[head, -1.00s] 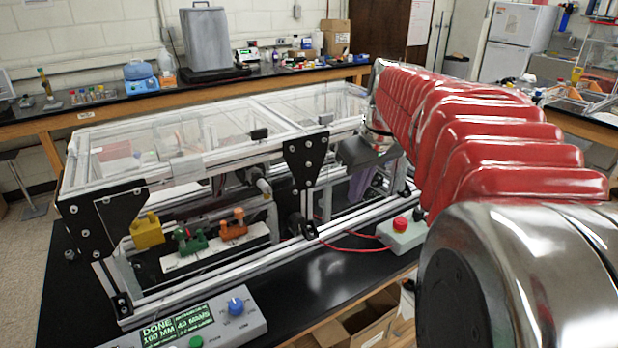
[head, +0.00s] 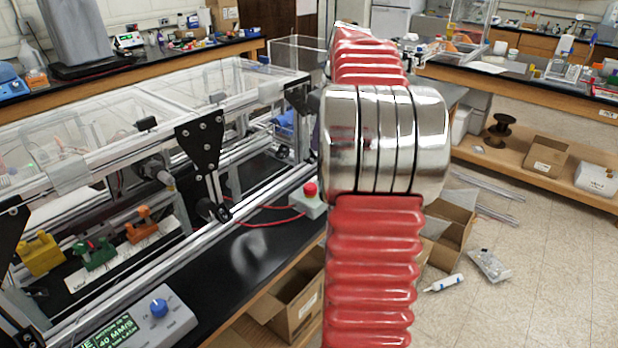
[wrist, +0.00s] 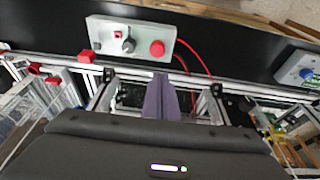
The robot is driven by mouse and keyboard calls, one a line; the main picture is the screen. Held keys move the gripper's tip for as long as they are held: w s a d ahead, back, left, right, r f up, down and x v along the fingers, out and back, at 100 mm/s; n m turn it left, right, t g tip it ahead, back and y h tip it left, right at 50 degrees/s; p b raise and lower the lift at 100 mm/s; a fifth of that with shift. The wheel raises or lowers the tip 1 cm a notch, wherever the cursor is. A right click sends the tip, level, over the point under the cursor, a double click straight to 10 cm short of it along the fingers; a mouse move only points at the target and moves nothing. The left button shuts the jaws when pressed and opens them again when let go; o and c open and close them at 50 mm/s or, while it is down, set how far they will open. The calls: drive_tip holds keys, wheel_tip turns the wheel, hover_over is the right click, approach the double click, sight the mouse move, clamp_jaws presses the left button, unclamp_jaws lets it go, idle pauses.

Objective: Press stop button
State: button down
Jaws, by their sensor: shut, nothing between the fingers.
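The red stop button (head: 310,188) sits on top of a pale grey box (head: 308,205) on the black bench, just left of my arm in the head view. In the wrist view the red button (wrist: 157,48) is at the right of the box's face, with a black knob (wrist: 128,45) and a small red switch beside it. My gripper (wrist: 161,82) shows there as purple fingers, shut and empty. The fingers lie below the button in the picture, with a visible gap between. My arm hides the gripper in the head view.
The aluminium extrusion frame (head: 200,165) with clear panels stands left of the box. Red cables (wrist: 200,62) run from the box. A control panel with a blue knob (head: 158,308) stands at the near bench edge. Open cardboard boxes (head: 450,235) lie on the floor at right.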

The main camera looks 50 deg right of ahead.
hover_over(307, 188)
drive_tip(key=f, duration=1.2)
drive_tip(key=shift+s+d, duration=0.15)
drive_tip(key=shift+s, duration=0.15)
drive_tip(key=shift+f, duration=0.8)
drive_tip(key=shift+f, duration=0.45)
drive_tip(key=shift+s+f, duration=0.2)
drive_tip(key=shift+f, duration=0.55)
drive_tip(key=shift+r, duration=0.1)
drive_tip(key=shift+w+r, duration=0.15)
drive_tip(key=shift+r, duration=0.35)
drive_tip(key=w+v, duration=0.1)
drive_tip(key=v, duration=1.3)
drive_tip(key=shift+w+r, duration=0.2)
drive_tip(key=shift+r, duration=0.1)
